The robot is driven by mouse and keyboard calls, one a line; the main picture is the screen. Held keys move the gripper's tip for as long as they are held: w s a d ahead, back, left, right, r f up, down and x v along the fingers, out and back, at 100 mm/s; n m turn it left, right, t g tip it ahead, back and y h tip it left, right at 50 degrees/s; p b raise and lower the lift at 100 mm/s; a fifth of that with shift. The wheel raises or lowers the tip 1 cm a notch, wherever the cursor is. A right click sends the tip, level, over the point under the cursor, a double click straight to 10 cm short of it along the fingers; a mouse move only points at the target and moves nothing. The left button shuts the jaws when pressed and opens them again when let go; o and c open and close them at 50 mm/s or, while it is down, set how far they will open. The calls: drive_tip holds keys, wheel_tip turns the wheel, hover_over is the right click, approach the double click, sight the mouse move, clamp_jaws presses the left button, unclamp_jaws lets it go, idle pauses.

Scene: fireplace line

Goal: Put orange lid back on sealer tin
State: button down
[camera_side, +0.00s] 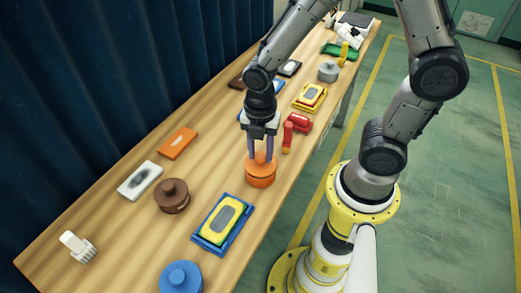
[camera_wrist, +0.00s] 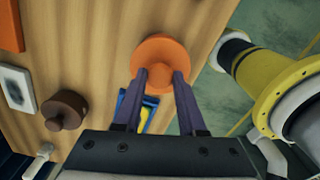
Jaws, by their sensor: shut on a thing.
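My gripper (camera_side: 262,157) points down with its purple fingers shut on the knob of the orange lid (camera_side: 261,166). Below the lid is an orange body, the sealer tin (camera_side: 261,181), upright on the wooden table. The lid looks level and lies over the tin; I cannot tell if it is fully seated. In the wrist view the round orange lid (camera_wrist: 163,50) lies between and beyond the fingertips (camera_wrist: 163,76) and hides the tin.
A brown lidded tin (camera_side: 171,195) and a blue one (camera_side: 181,277) stand nearer the front. A red object (camera_side: 288,137) stands close behind the orange tin. The table's right edge is near.

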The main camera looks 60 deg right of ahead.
drive_tip(key=shift+f, duration=0.75)
unclamp_jaws()
drive_tip(key=shift+r, duration=0.75)
idle(0.8)
drive_tip(key=shift+r, duration=3.35)
